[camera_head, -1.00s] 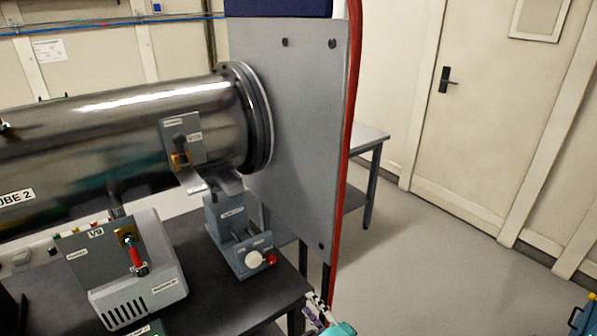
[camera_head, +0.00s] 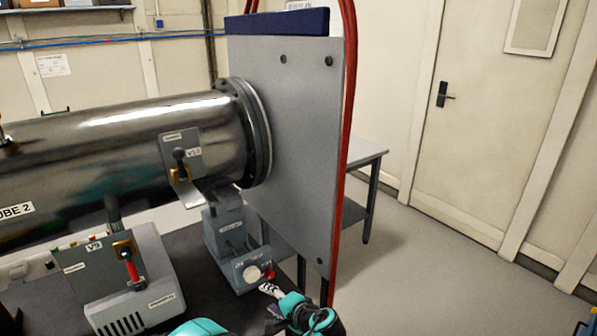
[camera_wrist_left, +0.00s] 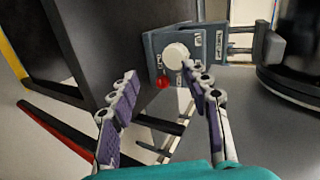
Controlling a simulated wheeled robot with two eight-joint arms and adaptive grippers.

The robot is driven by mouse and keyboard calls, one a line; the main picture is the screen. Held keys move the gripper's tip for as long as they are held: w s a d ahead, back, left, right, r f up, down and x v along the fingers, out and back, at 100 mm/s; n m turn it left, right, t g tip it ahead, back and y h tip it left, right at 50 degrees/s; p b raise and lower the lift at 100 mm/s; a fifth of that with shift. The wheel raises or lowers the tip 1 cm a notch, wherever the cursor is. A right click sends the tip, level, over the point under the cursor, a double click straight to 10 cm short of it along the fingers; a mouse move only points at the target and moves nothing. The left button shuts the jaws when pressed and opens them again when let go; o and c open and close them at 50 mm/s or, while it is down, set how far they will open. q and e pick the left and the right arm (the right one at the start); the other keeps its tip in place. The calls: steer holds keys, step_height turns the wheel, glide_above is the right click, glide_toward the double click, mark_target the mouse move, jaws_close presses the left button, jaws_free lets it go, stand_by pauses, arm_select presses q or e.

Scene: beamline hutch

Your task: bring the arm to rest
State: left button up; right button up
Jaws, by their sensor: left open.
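My left gripper (camera_head: 268,291) is at the bottom of the head view, in front of the small grey control box (camera_head: 234,243) with a white knob (camera_head: 252,274) and a red button. In the left wrist view my left gripper (camera_wrist_left: 160,88) has its two purple-padded fingers apart, with nothing between them. The white knob (camera_wrist_left: 176,55) and the red button (camera_wrist_left: 162,82) show beyond the fingertips, and I see no contact. My right gripper is not in view.
A large steel tube (camera_head: 100,150) ends at a grey upright panel (camera_head: 300,130) with red edging. A grey box with a red-handled valve (camera_head: 131,268) stands on the dark bench. A side table (camera_head: 365,160) stands behind the panel. Open floor (camera_head: 440,270) lies right, before the door.

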arm_select(q)
steer(key=s+a+r+n+g+h, duration=0.35)
steer(key=s+a+r, duration=0.25)
steer(key=s+a, duration=0.4)
steer(key=s+n+t+h, duration=0.1)
steer(key=s+n+h, duration=0.3)
steer(key=s, duration=1)
steer(key=shift+r+n, duration=0.2)
steer(key=shift+n, duration=0.85)
steer(key=shift+h, duration=0.25)
